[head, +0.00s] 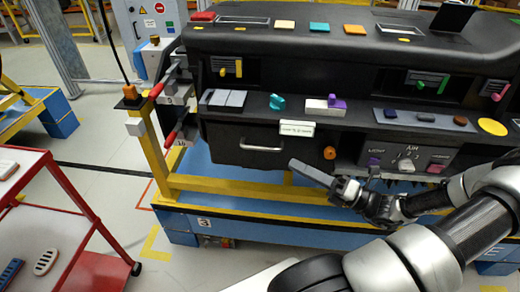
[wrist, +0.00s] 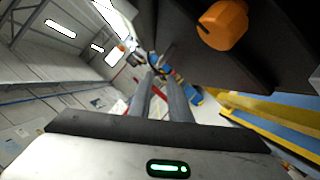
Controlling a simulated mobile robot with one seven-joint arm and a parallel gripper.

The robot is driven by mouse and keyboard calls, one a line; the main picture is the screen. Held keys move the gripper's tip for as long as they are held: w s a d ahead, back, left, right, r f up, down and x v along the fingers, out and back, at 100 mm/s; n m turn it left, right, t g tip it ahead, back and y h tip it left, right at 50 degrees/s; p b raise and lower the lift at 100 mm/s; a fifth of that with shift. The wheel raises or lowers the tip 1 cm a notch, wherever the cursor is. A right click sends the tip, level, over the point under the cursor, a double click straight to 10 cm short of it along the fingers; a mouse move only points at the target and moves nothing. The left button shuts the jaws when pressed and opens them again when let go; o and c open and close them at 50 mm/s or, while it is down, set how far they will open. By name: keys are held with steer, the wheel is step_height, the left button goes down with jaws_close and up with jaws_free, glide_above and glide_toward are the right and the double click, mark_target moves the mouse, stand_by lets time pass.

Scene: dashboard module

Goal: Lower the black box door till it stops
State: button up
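The black box door (head: 255,143) is a dark front panel with a silver bar handle (head: 262,147), low on the left of the dashboard. It looks upright and flush with the front in the head view. A white label (head: 297,128) sits at its upper right. My gripper (head: 308,175) is in front of the dashboard, right of and below the handle, pointing left. The wrist view shows its two grey fingers (wrist: 156,75) with a gap between them and nothing held. They appear apart from the door. The handle is not clear in the wrist view.
An orange knob (head: 329,153) is close to my gripper and looms large in the wrist view (wrist: 222,25). A yellow and blue stand (head: 250,190) runs below. Red-handled clamps (head: 172,138) stand left of the door. A red cart (head: 60,225) is at lower left.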

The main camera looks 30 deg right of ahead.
mark_target(260, 148)
steer(key=b+x, duration=0.1)
steer(key=x, duration=1.1)
steer(key=shift+w, duration=0.1)
jaws_close()
